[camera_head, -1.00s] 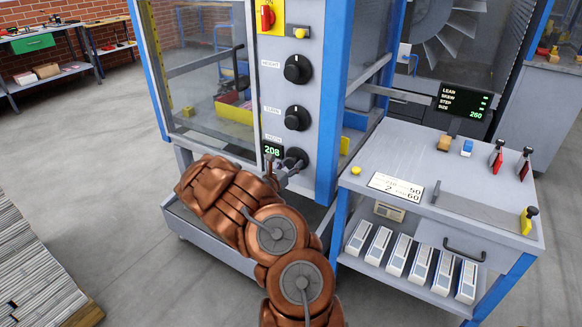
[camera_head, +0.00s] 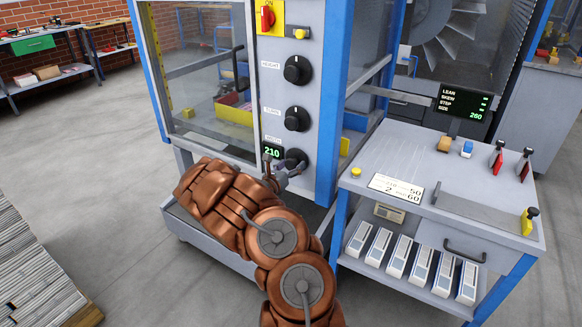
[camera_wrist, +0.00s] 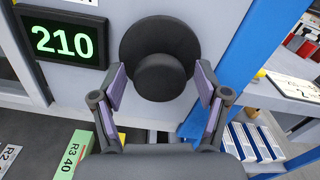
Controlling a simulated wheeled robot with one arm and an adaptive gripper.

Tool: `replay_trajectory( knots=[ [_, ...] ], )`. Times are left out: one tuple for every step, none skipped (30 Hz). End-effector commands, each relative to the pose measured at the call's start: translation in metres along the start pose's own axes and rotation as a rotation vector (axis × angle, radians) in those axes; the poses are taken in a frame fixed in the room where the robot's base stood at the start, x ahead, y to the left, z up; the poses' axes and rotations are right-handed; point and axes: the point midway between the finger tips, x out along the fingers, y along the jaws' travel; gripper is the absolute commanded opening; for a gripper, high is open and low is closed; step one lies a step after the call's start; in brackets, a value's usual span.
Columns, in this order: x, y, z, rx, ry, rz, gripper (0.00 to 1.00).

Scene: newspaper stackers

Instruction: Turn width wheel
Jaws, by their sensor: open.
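The width wheel (camera_head: 294,158) is the lowest of three black knobs on the machine's grey control panel. It also shows in the wrist view (camera_wrist: 160,55), with its hub facing my gripper. The display (camera_head: 272,153) left of it reads 210 in green, also in the wrist view (camera_wrist: 62,41). My gripper (camera_head: 281,177) is just below and in front of the wheel. In the wrist view its fingers (camera_wrist: 160,88) are open, one on each side of the wheel's lower part. I cannot tell whether they touch it.
The height knob (camera_head: 297,69) and a middle knob (camera_head: 297,118) are above on the same panel. A red switch on a yellow plate (camera_head: 268,16) is at the top. A side table (camera_head: 450,170) with levers stands close at right. Open floor (camera_head: 80,130) lies at left.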

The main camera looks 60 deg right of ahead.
Motion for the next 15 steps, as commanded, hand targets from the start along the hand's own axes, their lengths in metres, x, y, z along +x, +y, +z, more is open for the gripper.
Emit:
replay_trajectory(
  knots=[
    [0.000,0.000,0.000,0.000,0.000,0.000,0.74],
    [0.000,0.000,0.000,0.000,0.000,0.000,0.74],
    [0.000,0.000,0.000,0.000,0.000,0.000,0.74],
    [-0.001,0.000,0.000,0.000,0.000,0.000,0.74],
    [-0.002,0.000,0.000,0.000,0.000,0.001,0.74],
    [-0.004,0.001,0.000,0.000,0.000,0.001,0.74],
    [-0.005,0.001,0.000,-0.001,0.000,0.002,0.74],
    [-0.008,0.002,0.000,-0.001,-0.001,0.003,0.74],
    [-0.011,0.002,0.000,-0.003,0.000,0.003,0.74],
    [-0.015,0.001,0.000,-0.003,0.000,0.003,0.74],
    [-0.018,0.001,0.000,-0.004,0.000,0.003,0.74],
    [-0.024,0.001,0.000,-0.005,-0.001,0.003,0.74],
    [-0.028,0.001,0.001,-0.004,-0.001,0.002,0.74],
    [-0.032,0.001,0.001,-0.002,-0.002,0.002,0.74],
    [-0.038,0.001,0.001,-0.002,-0.001,0.003,0.74]
  ],
)
